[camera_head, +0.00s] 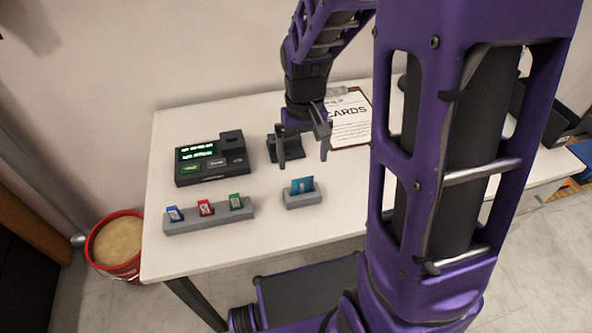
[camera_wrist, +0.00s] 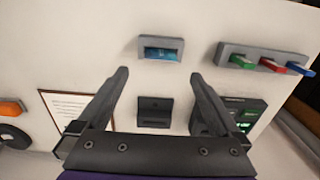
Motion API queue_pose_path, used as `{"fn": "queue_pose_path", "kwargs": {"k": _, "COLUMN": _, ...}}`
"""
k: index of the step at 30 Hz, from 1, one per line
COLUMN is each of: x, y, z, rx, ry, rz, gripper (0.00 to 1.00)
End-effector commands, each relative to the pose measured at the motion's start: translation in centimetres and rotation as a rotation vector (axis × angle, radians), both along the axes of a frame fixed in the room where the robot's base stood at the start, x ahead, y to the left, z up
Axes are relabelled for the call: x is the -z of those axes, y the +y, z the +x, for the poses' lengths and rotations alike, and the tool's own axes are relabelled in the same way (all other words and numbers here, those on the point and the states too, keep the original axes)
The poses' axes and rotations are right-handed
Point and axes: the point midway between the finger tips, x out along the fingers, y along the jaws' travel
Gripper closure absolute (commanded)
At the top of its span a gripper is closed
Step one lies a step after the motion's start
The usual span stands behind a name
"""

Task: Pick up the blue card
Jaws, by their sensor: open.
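The blue card (camera_head: 302,185) stands upright in a small grey holder (camera_head: 303,199) near the front middle of the table. In the wrist view the blue card (camera_wrist: 161,54) shows in its holder (camera_wrist: 146,41), ahead of and between the fingers. My gripper (camera_head: 304,158) is open and empty. It hangs above the table, behind the card holder in the head view, and is apart from the card. In the wrist view its two fingers (camera_wrist: 158,78) are spread wide.
A long grey rack (camera_head: 210,216) holds small blue, red and green pieces at left. A black device with a green screen (camera_head: 212,160) stands behind it. A black stand (camera_head: 285,147) and a clipboard (camera_head: 349,118) lie beyond my gripper. Bare table surrounds the card holder.

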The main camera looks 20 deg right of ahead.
Motion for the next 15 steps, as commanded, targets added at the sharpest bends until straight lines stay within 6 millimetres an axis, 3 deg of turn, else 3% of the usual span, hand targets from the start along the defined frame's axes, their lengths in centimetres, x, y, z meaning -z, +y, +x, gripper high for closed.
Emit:
{"fn": "queue_pose_path", "kwargs": {"k": 3, "x": 1.6, "y": 0.0, "z": 0.0, "rx": 0.000, "ry": 0.000, "rz": 0.000, "gripper": 0.00}}
{"fn": "queue_pose_path", "kwargs": {"k": 8, "x": 2.4, "y": 0.0, "z": 0.0, "rx": -0.001, "ry": -0.001, "rz": 0.000, "gripper": 0.00}}
{"fn": "queue_pose_path", "kwargs": {"k": 15, "x": 6.0, "y": 0.1, "z": -0.5, "rx": 0.000, "ry": 0.001, "rz": 0.000, "gripper": 0.00}}
